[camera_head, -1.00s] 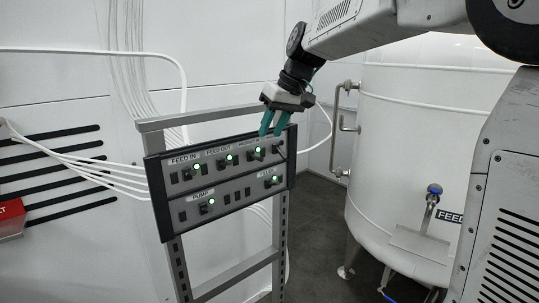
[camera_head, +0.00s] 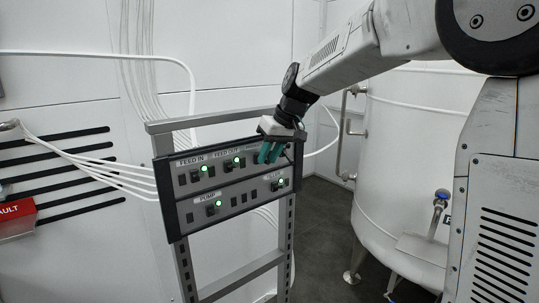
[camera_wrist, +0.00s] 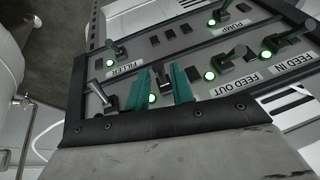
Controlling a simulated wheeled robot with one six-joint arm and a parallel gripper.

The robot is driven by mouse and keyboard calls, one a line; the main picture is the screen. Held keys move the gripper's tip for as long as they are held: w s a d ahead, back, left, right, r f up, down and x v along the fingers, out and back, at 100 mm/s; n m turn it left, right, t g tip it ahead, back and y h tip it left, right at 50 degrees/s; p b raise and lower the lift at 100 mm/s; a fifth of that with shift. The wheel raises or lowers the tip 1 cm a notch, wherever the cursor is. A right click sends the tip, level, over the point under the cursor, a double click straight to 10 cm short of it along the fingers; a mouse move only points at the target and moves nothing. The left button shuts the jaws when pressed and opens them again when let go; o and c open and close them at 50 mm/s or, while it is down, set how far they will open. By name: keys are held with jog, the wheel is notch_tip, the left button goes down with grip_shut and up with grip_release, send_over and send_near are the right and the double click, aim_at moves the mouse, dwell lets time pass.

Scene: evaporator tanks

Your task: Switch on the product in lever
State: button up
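The control panel (camera_head: 240,205) has labelled levers with lamps. My gripper (camera_head: 268,158) is at the top row's third lever from the left, whose label is hidden in the head view. In the wrist view the panel is upside down. There the green fingers of my gripper (camera_wrist: 160,90) are apart, on either side of that third lever (camera_wrist: 166,86). I cannot tell whether they touch it. The lamp (camera_wrist: 152,97) beside it glows green. The fourth lever (camera_wrist: 98,90) of that row shows no lit lamp.
A metal frame (camera_head: 240,275) carries the panel. A white tank (camera_head: 400,170) stands to the right.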

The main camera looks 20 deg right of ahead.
grip_shut()
jog(key=shift+w+a+r+g+h, duration=0.15)
jog(key=shift+w+r+g+h, duration=0.25)
jog(key=shift+g, duration=0.6)
jog(key=shift+w+r+g+h, duration=0.15)
jog(key=shift+r+g, duration=0.05)
jog(key=shift+g, duration=0.4)
jog(key=shift+w+r+g+h, duration=0.1)
jog(key=shift+r+g+h, duration=0.05)
jog(key=shift+g, duration=0.45)
jog(key=shift+o, duration=1.8)
grip_release()
jog(key=shift+a, duration=0.1)
notch_tip(320, 180, up, 8)
jog(key=d, duration=0.1)
jog(key=shift+w+d+f, duration=0.15)
jog(key=shift+w, duration=0.05)
jog(key=shift+m, duration=0.3)
